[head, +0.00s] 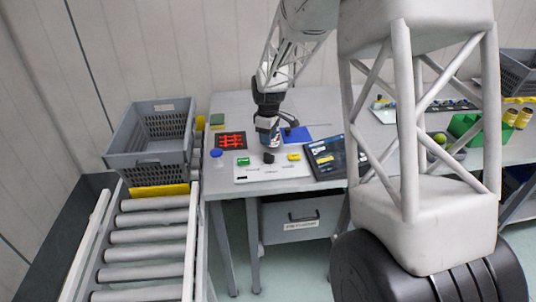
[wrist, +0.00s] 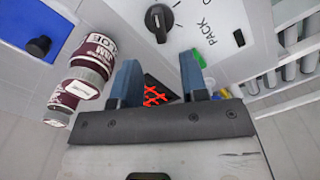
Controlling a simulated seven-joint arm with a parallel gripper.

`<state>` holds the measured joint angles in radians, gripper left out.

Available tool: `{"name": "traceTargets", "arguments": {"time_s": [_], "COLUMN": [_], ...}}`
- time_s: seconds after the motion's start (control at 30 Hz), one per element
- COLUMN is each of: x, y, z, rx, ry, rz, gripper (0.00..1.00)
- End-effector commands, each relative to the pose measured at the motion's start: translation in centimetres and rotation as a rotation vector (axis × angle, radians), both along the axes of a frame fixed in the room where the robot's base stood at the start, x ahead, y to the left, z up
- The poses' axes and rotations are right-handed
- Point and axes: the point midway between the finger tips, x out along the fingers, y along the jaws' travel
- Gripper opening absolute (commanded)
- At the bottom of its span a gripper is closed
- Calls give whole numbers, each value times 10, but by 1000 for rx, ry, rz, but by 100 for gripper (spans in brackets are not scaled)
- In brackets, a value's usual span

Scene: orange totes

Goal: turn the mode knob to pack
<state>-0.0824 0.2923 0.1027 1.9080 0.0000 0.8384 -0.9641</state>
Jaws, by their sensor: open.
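The mode knob (wrist: 159,22) is a black rotary knob on a pale panel, at the top of the wrist view. The printed word PACK (wrist: 205,32) is to its right. A small white mark shows on the knob; I cannot tell for sure which label it points at. In the head view the knob (head: 268,157) is a dark bump on the white panel (head: 285,172). My gripper (wrist: 159,58) is open, with its two blue fingers apart and nothing between them. It is above the bench and apart from the knob; in the head view it (head: 268,138) hangs just behind it.
Dark red labelled jars (wrist: 88,62) are left of my fingers in the wrist view. A grey crate (head: 125,161) stands left by rollers.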

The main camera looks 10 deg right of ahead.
Motion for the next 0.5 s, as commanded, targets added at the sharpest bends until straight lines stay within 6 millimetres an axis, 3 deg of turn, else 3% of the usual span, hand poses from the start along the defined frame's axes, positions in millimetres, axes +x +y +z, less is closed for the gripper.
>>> {"name": "traceTargets", "arguments": {"time_s": [0.27,0.5], "x": [0,0], "y": [0,0], "z": [-15,-43], "rx": [0,0], "ry": [1,2], "rz": [0,0], "gripper": [40,40]}}
